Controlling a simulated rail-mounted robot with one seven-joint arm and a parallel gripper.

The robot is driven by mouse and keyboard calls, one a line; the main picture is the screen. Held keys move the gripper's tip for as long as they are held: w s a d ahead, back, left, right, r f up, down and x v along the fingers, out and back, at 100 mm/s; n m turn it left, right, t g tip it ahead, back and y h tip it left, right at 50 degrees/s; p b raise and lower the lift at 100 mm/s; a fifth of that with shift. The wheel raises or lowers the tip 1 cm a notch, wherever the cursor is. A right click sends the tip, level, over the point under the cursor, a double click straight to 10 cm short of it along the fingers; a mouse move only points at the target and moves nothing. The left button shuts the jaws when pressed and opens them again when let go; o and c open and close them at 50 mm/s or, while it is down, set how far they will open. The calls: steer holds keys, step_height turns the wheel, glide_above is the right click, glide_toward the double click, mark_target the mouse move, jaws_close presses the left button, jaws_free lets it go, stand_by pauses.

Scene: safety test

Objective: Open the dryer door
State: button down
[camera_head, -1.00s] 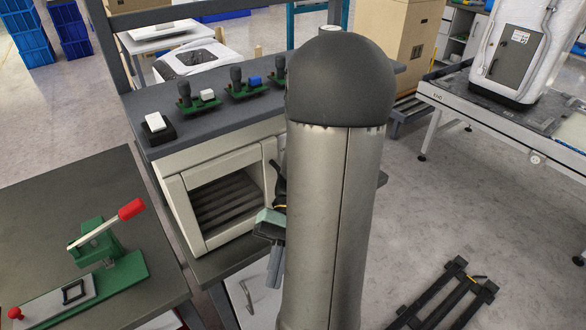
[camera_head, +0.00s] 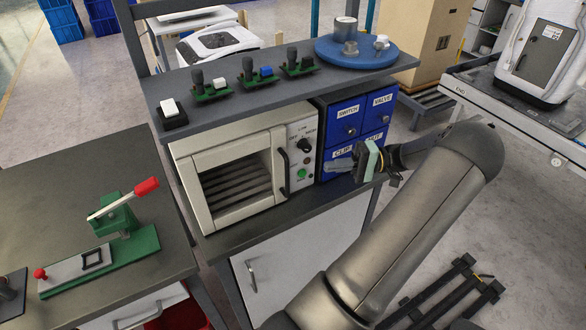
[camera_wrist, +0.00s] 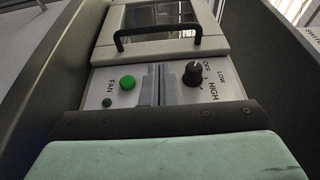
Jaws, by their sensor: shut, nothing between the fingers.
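The white dryer (camera_head: 240,165) sits on a workbench under a shelf. Its door (camera_head: 205,212) has a window with dark slats behind it and looks shut. The black door handle (camera_head: 282,172) is a vertical bar on the door's right side; it also shows in the wrist view (camera_wrist: 157,35). My gripper (camera_head: 330,166) is shut and empty, in front of the dryer's control panel and the blue drawers, right of the handle. In the wrist view my closed fingers (camera_wrist: 160,82) point toward the handle across the panel, between the green button and the knob, apart from the handle.
The panel has a green FAN button (camera_wrist: 127,82) and a black knob (camera_wrist: 194,72). Blue labelled drawers (camera_head: 350,112) stand right of the dryer. The shelf (camera_head: 290,85) above holds switches and a blue round plate (camera_head: 355,52). A green lever clamp (camera_head: 115,225) is at left.

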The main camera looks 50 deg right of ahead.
steer(key=p+x, duration=0.2)
steer(key=x, duration=0.7)
steer(key=shift+w+a, duration=0.25)
steer(key=shift+a, duration=0.05)
steer(key=shift+s, duration=0.1)
